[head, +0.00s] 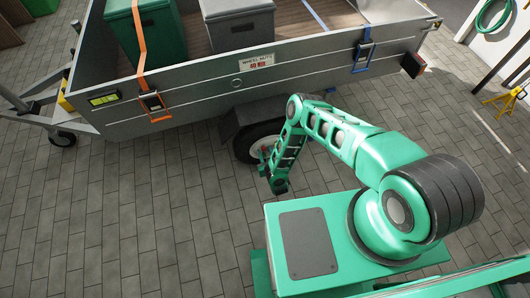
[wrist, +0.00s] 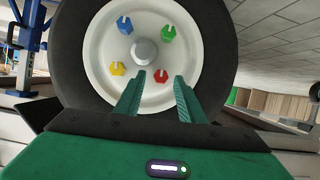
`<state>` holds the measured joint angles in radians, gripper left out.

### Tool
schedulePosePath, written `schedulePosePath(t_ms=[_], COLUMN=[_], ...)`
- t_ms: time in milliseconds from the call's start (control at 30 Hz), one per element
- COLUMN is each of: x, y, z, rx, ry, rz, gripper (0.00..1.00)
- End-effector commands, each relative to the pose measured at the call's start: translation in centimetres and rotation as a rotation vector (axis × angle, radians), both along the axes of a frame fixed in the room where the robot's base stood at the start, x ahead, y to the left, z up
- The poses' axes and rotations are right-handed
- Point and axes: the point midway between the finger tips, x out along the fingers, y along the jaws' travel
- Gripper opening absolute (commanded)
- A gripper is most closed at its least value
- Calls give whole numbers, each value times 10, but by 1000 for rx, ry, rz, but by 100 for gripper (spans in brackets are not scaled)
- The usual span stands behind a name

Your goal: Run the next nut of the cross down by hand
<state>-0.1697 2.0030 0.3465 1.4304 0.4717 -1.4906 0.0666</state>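The trailer wheel's white rim (wrist: 103,48) fills the upper middle of the wrist view, with a grey hub cap (wrist: 144,52) at its centre. Around the cap are a blue nut (wrist: 124,25) at upper left, a green nut (wrist: 168,33) at upper right, a yellow nut (wrist: 117,69) at lower left and a red nut (wrist: 161,76) at lower right. Each shows a pale notch; how far each is seated I cannot tell. My gripper (wrist: 159,80) is open, its green fingertips apart on either side of the red nut in the picture. Contact is not visible.
The black tyre (wrist: 220,45) surrounds the rim. In the head view the grey trailer side (head: 205,98) stands above the wheel (head: 252,143), with a sign reading wheel nuts 40 Nm (head: 257,63). Paving (head: 140,200) left of the wheel is clear.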

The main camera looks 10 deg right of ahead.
Motion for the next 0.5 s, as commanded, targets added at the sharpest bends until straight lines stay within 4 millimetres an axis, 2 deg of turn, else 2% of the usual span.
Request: schedulePosePath(t_ms=[133,400,467,500], x=[7,8,8,8], y=[1,1,1,1], z=[-2,-3,-3,-3], rx=[0,0,0,0], ry=[-1,0,0,0], rz=[0,0,0,0], gripper=[36,36,24,14])
